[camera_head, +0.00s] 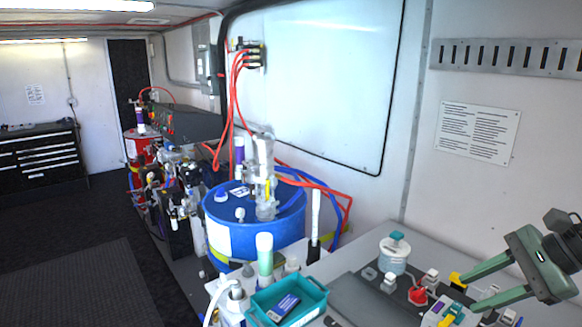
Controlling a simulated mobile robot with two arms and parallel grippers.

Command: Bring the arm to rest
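My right gripper (470,294) comes in from the right edge, above the bench. Its two long green fingers are spread apart, with nothing held between them. The fingertips are over or beside a group of small parts, including a yellow piece (457,279) and a red-based fitting (418,295); I cannot tell whether they touch. My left arm and gripper do not show.
A blue drum (255,222) with hoses stands behind. The wall (485,215) rises close behind the bench.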

